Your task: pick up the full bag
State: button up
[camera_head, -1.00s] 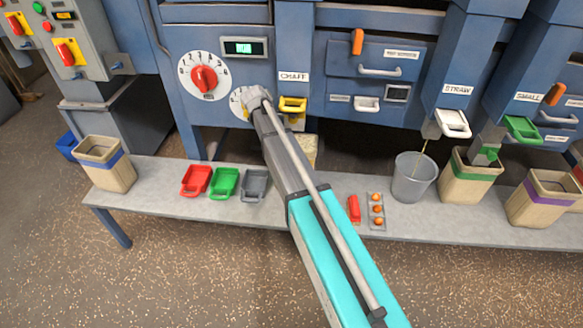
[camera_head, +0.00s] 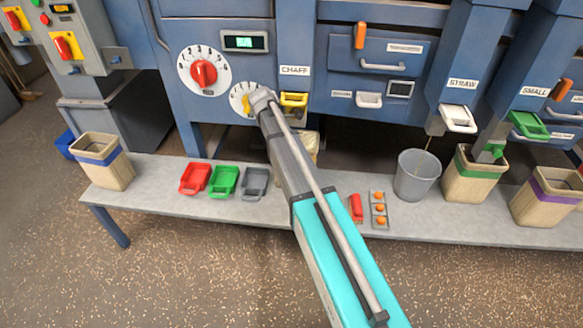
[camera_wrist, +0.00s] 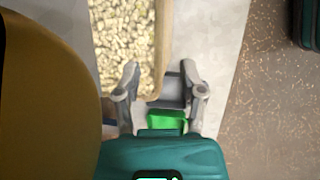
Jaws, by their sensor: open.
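The full bag (camera_wrist: 128,40) shows from above in the wrist view, filled with pale chopped material, its tan rim along the right and near sides. In the head view it stands under the CHAFF spout, mostly hidden behind my arm, with only a pale part (camera_head: 311,142) showing. My gripper (camera_wrist: 161,78) is open in the wrist view. Its left finger overlaps the bag's contents near the close corner and its right finger is outside the right wall. The picture does not settle how far above the rim the fingers are. The head view hides my gripper behind my arm.
A large yellow shape (camera_wrist: 40,100) fills the wrist view's left side. Red (camera_head: 194,178), green (camera_head: 223,182) and grey (camera_head: 254,183) scoops lie on the bench (camera_head: 160,172). Other bags (camera_head: 103,165) (camera_head: 474,180) (camera_head: 548,196) and a grey bucket (camera_head: 415,178) stand along it.

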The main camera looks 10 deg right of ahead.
jog(key=shift+b+x, duration=2)
jog(key=shift+x, duration=0.5)
jog(key=shift+b+x, duration=2.5)
jog(key=shift+x, duration=0.25)
jog(key=shift+f, duration=0.25)
jog(key=shift+c, duration=0.2)
